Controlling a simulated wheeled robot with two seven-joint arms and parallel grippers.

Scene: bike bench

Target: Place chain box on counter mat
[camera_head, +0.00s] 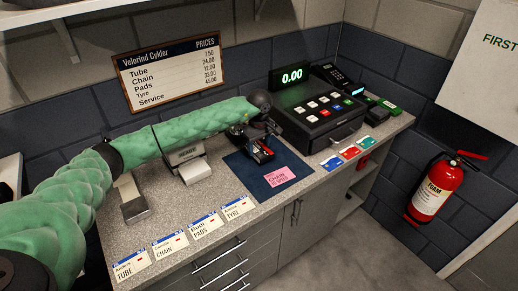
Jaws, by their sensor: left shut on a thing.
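The dark blue counter mat (246,171) lies on the speckled counter in front of the cash register. My left arm reaches in from the left, and my left gripper (253,142) is over the mat's back part. It is shut on a small dark box with red and light marks, which appears to be the chain box (263,155). The gripper hides part of the box. I cannot tell whether the box touches the mat. A pink note (281,178) with the word CHAIN lies on the mat's front part. My right gripper is out of view.
The cash register (318,112) stands behind and right of the mat, with a card terminal (338,80) beyond it. A white block (194,171) stands left of the mat. Labels for TUBE, CHAIN, PADS and TYRE line the front edge. Coloured cards (349,152) lie at right.

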